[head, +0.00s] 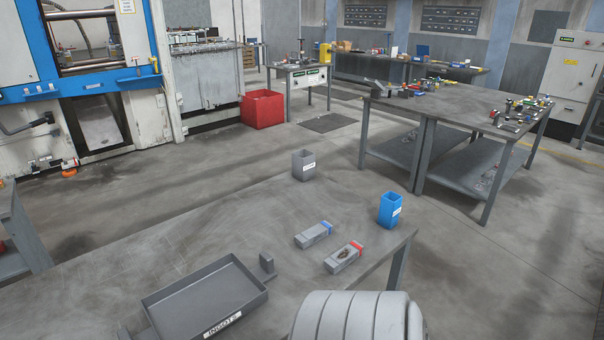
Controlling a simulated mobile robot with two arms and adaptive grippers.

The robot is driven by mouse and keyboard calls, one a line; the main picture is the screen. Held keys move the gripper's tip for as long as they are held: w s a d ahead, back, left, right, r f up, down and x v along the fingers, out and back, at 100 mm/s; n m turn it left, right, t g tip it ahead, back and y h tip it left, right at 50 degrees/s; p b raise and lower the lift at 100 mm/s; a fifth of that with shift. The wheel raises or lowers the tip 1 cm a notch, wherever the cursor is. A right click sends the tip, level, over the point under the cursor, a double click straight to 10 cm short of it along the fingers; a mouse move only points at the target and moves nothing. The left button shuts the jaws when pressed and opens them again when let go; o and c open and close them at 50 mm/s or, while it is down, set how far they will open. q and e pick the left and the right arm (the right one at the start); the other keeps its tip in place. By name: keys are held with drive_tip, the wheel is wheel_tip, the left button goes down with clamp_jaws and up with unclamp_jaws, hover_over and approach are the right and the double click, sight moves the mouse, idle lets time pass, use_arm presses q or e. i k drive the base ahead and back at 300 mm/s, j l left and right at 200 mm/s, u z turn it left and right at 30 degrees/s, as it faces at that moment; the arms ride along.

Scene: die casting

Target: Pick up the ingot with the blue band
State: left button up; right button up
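The ingot with the blue band (311,237) lies flat on the grey table (220,225), in the right half of its top. It is a light grey bar with the band near its right end. A second ingot, with a red band (340,261), lies just in front and to the right of it, roughly parallel, with a dark patch on its top. Neither of my grippers shows. A rounded light grey part of my own arm stands at the bottom edge, in front of the ingots and apart from them in the picture.
A dark tray (160,312) labelled for ingots sits at the front left of the table, with a small upright block (267,264) at its right. Table around the ingots is bare.

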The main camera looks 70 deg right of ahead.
sight(308, 237)
drive_tip(key=z, duration=2.45)
drive_tip(key=i+l+u, duration=0.1)
drive_tip(key=l, duration=0.3)
drive_tip(key=i, duration=0.1)
